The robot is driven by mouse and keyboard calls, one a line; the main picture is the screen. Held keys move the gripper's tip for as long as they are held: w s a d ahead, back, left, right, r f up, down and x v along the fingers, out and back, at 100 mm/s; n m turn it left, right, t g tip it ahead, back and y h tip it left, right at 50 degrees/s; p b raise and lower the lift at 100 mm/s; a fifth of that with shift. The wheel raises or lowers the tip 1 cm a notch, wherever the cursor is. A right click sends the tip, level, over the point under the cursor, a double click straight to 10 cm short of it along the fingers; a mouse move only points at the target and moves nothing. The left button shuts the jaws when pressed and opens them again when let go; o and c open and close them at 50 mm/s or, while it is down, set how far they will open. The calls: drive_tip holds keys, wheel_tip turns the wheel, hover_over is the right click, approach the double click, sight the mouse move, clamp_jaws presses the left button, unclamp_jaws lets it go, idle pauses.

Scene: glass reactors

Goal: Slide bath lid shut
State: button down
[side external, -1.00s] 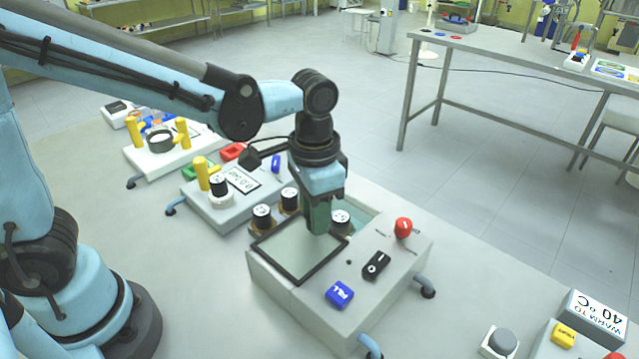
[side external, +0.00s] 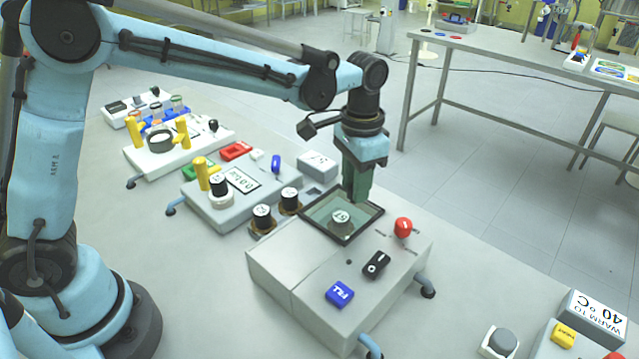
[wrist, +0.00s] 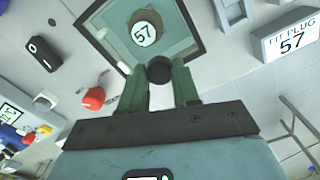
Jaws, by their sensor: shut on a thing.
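The bath is a grey box (side external: 290,272) with controls on its top. Its lid, a clear pane in a dark frame (side external: 318,213), lies over the bath opening at the back right of the box in the side view. A round plug marked 57 (side external: 341,217) shows through the pane. The lid also shows in the wrist view (wrist: 180,20), with a black knob (wrist: 159,69) near its edge. My gripper (side external: 357,196) is at the lid's far side, its green fingers shut on that knob. The fingers partly hide the knob in the side view.
A red knob (side external: 403,227), a black switch (side external: 376,264) and a blue button (side external: 340,293) stand on the box top close to the lid. Two black-topped plugs (side external: 262,217) stand left of the box. The box top left of the lid is bare.

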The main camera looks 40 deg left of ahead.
drive_tip(key=c, duration=0.8)
unclamp_jaws()
drive_tip(key=shift+w, duration=0.2)
drive_tip(key=shift+r, duration=0.1)
wheel_tip(320, 180, up, 12)
drive_tip(key=s+a+f+n+t, duration=0.2)
drive_tip(key=s+a+f+t, duration=0.1)
drive_tip(key=s+a, duration=0.3)
drive_tip(key=s+a+f+n+t, duration=0.2)
drive_tip(key=s+a+f+t, duration=0.2)
drive_tip(key=s, duration=0.4)
drive_tip(key=shift+s+a+f+n, duration=0.35)
drive_tip(key=shift+a+f, duration=0.1)
drive_tip(key=shift+a, duration=0.55)
